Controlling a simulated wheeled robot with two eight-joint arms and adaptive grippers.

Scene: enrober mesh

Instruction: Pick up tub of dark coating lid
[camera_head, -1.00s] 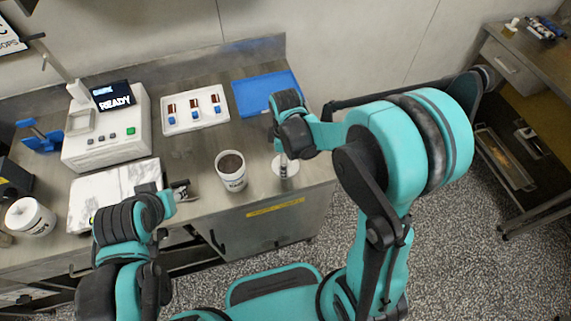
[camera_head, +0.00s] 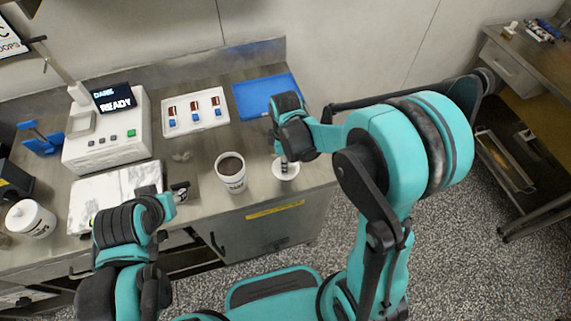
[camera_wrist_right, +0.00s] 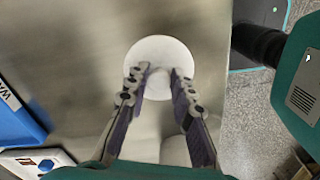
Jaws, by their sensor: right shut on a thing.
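The tub of dark coating (camera_head: 231,180) stands upright and uncovered on the steel bench, with dark brown contents. Its round white lid (camera_head: 289,175) is apart from it, to its right near the bench's right end. My right gripper (camera_head: 284,162) points down over the lid. The right wrist view shows its two fingers (camera_wrist_right: 156,82) shut on the middle of the lid (camera_wrist_right: 160,48), where they partly hide it. I cannot tell whether the lid touches the bench. My left gripper (camera_head: 181,190) is low over the bench's front, left of the tub; its jaws are too small to read.
A blue tray (camera_head: 265,96) lies behind the lid. A white tray with brown and blue pieces (camera_head: 195,129) sits behind the tub. A white machine reading READY (camera_head: 106,140), a marble slab (camera_head: 90,200) and a white closed tub (camera_head: 32,222) stand at left.

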